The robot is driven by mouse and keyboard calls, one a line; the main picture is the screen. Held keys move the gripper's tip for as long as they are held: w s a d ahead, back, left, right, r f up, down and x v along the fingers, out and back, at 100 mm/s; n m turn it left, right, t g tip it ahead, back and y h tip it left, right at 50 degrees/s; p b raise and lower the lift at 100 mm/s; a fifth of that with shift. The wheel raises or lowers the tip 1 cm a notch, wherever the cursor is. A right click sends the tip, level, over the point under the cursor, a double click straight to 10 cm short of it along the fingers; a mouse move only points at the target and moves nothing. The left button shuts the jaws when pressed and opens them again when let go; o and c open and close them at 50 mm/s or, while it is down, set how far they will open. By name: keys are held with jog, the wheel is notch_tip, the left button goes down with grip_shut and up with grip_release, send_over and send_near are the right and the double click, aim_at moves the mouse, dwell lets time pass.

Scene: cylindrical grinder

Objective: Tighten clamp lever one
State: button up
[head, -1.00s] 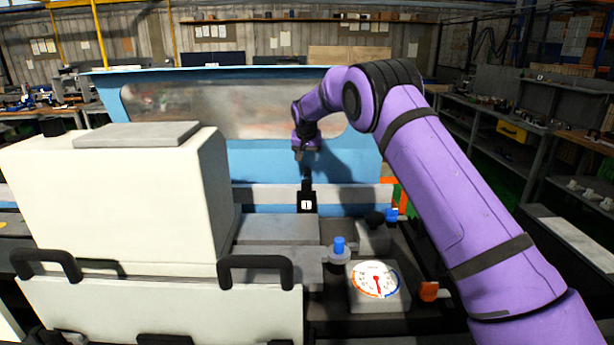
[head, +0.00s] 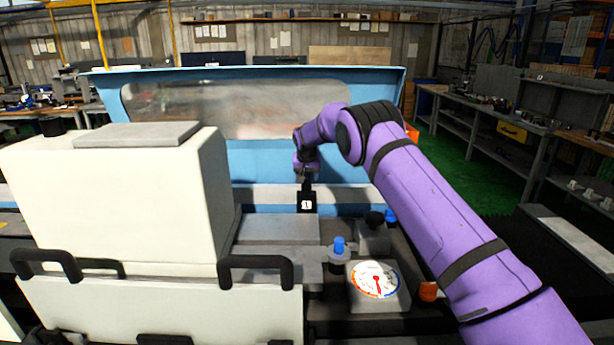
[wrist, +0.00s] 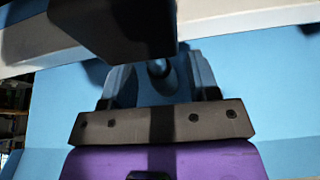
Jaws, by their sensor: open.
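Clamp lever one is a short black upright lever (head: 307,186) on a black block with a white label "1" (head: 307,203). It stands behind the grey table, in front of the blue panel. My gripper (head: 306,174) is just above the lever, pointing down at it. In the wrist view the two fingers (wrist: 160,72) are apart. A small dark rounded end shows between them and looks like the lever's tip. A large dark block (wrist: 125,25) fills the top of that view. Whether the fingers touch the lever cannot be told.
A white machine housing (head: 110,200) with black handles stands at the left. The blue panel (head: 260,152) rises behind the lever.

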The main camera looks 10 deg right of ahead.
grip_shut()
jog(key=shift+d+m, duration=0.15)
jog(key=shift+m, duration=0.15)
jog(key=m, duration=0.1)
jog(key=d+m+h, duration=0.1)
jog(key=shift+s+d+m, duration=0.2)
jog(key=shift+s+m, duration=0.1)
jog(key=shift+s, duration=0.05)
jog(key=d+m, duration=0.1)
jog(key=s+m+g+h, duration=0.1)
jog(key=m, duration=0.1)
jog(key=shift+s+d+m, duration=0.2)
jog(key=shift+d+m, duration=0.1)
jog(key=shift+d, duration=0.1)
jog(key=m, duration=0.1)
jog(key=s+d+m+g+h, duration=0.1)
jog(key=shift+s+m, duration=0.15)
jog(key=shift+m, duration=0.25)
jog(key=shift+s+d+m+g, duration=0.1)
jog(key=shift+s+m+g, duration=0.55)
jog(key=shift+m, duration=0.7)
jog(key=shift+s+d+m+g, duration=0.15)
jog(key=shift+s+m+g, duration=0.2)
jog(key=shift+s+m, duration=0.85)
jog(key=shift+s+d+m+g, duration=0.1)
jog(key=shift+s+m+g, duration=0.45)
jog(key=shift+m, duration=1)
